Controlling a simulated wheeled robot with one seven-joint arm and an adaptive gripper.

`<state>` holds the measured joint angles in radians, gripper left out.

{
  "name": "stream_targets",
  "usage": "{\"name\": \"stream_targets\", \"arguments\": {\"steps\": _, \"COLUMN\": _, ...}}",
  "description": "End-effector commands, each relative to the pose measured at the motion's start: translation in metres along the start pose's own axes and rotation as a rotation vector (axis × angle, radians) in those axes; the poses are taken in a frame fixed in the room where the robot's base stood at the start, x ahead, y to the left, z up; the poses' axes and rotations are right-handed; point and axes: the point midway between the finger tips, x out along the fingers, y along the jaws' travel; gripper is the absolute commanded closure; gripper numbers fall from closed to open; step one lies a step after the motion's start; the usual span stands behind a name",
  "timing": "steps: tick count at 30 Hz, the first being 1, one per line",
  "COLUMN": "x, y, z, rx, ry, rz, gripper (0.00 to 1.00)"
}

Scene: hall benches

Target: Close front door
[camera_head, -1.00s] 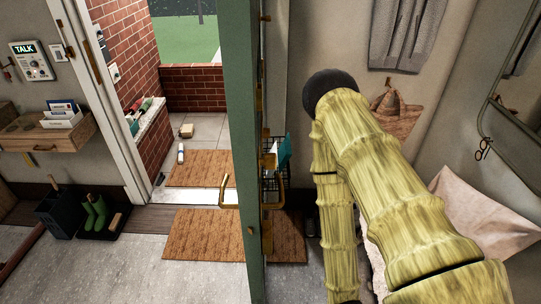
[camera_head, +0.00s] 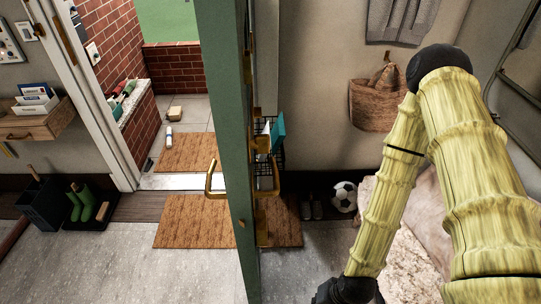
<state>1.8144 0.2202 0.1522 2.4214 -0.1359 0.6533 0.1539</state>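The green front door (camera_head: 224,120) stands open and is seen nearly edge-on, upright across the middle of the view. A brass pull handle (camera_head: 211,181) sticks out on its left side, and another brass handle (camera_head: 270,185) and a wire basket (camera_head: 264,158) show on its right side. The open doorway is to the left, with its white frame (camera_head: 103,110). My arm is at the right, apart from the door, and bends down to a dark joint at the bottom edge. My gripper's fingers are out of the picture.
One doormat (camera_head: 187,221) lies inside, reaching under the door; another (camera_head: 187,151) lies outside. Green boots (camera_head: 88,205) stand on a tray at the left. A football (camera_head: 344,196) and shoes (camera_head: 312,208) lie by the back wall. Grey floor at front left (camera_head: 120,265) is clear.

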Motion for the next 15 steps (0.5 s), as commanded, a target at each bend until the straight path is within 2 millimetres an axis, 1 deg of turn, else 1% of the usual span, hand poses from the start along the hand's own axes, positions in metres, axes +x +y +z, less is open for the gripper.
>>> {"name": "stream_targets", "arguments": {"steps": 1, "x": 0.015, "y": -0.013, "z": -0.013, "rx": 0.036, "ry": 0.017, "rz": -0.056, "gripper": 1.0}}
{"name": "stream_targets", "arguments": {"steps": 5, "x": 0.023, "y": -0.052, "z": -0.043, "rx": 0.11, "ry": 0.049, "rz": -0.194, "gripper": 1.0}}
{"name": "stream_targets", "arguments": {"steps": 6, "x": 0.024, "y": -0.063, "z": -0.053, "rx": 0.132, "ry": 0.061, "rz": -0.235, "gripper": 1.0}}
{"name": "stream_targets", "arguments": {"steps": 11, "x": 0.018, "y": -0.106, "z": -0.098, "rx": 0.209, "ry": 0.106, "rz": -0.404, "gripper": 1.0}}
{"name": "stream_targets", "arguments": {"steps": 15, "x": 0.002, "y": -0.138, "z": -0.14, "rx": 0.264, "ry": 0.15, "rz": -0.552, "gripper": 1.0}}
